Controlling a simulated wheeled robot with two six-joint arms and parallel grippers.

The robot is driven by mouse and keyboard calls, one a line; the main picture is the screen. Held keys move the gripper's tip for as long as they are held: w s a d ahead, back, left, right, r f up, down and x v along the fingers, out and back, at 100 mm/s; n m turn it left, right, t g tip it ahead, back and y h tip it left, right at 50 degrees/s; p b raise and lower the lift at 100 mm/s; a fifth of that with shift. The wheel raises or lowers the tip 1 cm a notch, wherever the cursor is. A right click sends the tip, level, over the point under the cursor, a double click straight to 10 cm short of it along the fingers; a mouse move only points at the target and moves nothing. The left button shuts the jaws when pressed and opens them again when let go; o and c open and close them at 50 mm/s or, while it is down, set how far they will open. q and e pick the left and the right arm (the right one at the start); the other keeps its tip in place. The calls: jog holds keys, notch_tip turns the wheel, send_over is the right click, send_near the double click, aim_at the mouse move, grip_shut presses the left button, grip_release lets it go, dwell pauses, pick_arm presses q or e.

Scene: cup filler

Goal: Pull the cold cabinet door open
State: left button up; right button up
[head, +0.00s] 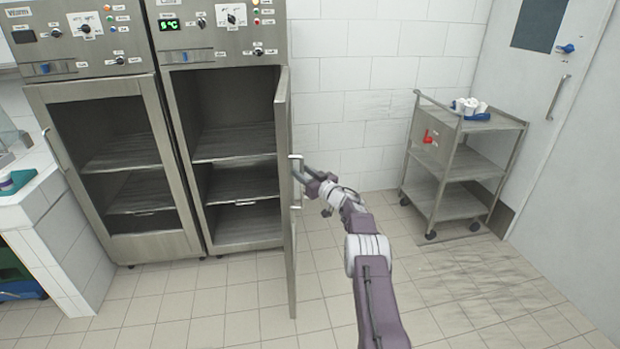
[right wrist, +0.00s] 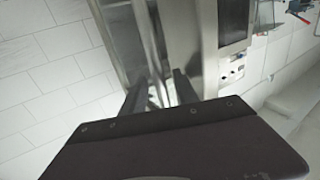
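The cold cabinet (head: 182,100) stands in the middle of the head view with a green "5 °C" display. Its door (head: 284,130) stands wide open, seen nearly edge-on, sticking out toward me on the cabinet's right side. The steel door handle (head: 297,202) is on the door's right-hand face. My right gripper (head: 300,174) is at the handle, and the right wrist view shows the bar between its two fingers (right wrist: 160,88). The fingers look shut on the handle, though the contact is partly hidden. My left gripper is not in view.
The warm cabinet (head: 65,92) on the left has its door closed. A steel trolley (head: 455,165) with white cups (head: 470,106) on top stands at the right, beside a white room door (head: 530,90). A white-tiled counter (head: 60,215) is at far left. The tiled floor ahead is clear.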

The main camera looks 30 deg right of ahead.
jog(key=s+d+b, duration=0.1)
jog(key=s+b, duration=0.6)
jog(key=s, duration=0.1)
jog(key=shift+s+d, duration=0.2)
jog(key=shift+s, duration=0.05)
jog(key=shift+a+r, duration=0.1)
